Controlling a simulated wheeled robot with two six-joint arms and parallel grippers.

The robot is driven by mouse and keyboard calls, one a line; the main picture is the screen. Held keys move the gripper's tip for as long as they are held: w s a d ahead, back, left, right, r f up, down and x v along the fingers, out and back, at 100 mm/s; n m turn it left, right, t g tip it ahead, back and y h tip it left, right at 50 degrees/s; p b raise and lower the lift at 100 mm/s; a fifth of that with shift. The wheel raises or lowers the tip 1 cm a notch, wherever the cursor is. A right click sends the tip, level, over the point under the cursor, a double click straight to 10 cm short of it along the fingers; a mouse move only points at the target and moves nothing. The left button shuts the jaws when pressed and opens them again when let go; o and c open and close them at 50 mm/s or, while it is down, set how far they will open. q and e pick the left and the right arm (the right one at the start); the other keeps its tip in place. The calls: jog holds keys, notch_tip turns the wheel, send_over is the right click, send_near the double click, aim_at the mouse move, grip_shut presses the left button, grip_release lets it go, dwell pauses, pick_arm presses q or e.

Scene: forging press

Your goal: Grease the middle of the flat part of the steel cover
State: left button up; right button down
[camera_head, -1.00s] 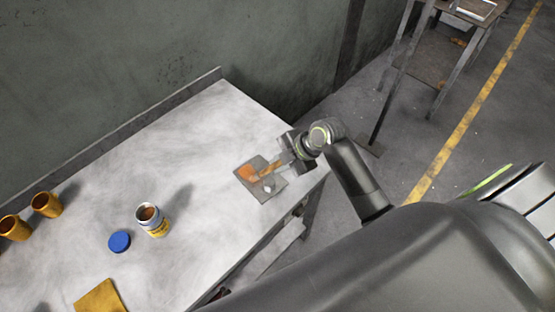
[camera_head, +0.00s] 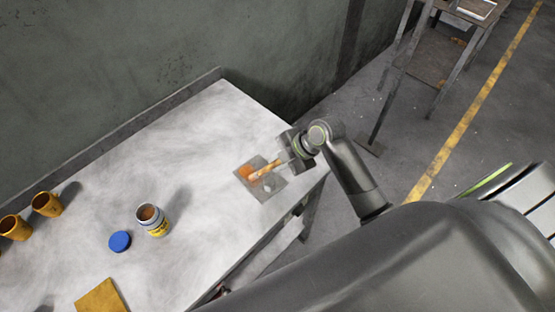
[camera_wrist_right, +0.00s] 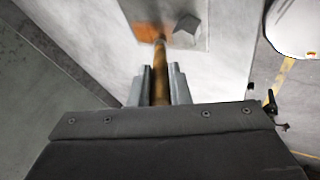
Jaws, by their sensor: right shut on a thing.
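The steel cover (camera_head: 263,196) is a grey plate lying flat near the right end of the bench. An orange grease patch (camera_head: 244,170) shows on its left part, and a small raised grey lump sits near its front. My right gripper (camera_head: 286,159) is shut on the handle of a wooden brush (camera_head: 266,169), at the cover's right side. The brush reaches left over the cover, its far end at the orange patch; I cannot tell whether it touches. In the right wrist view the brush handle (camera_wrist_right: 160,80) runs between both fingers toward the cover (camera_wrist_right: 194,48). My left gripper is out of view.
An open jar (camera_head: 153,222) with brown contents stands left of the cover, beside a blue lid (camera_head: 119,241). Bare benchtop (camera_head: 205,150) lies between. A wall runs behind.

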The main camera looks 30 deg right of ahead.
jog(key=shift+s+d, duration=0.15)
jog(key=shift+s, duration=0.4)
jog(key=shift+w, duration=0.15)
jog(key=shift+w+f, duration=0.1)
jog(key=shift+w, duration=0.2)
jog(key=shift+r+p, duration=1.55)
jog(key=shift+r, duration=0.05)
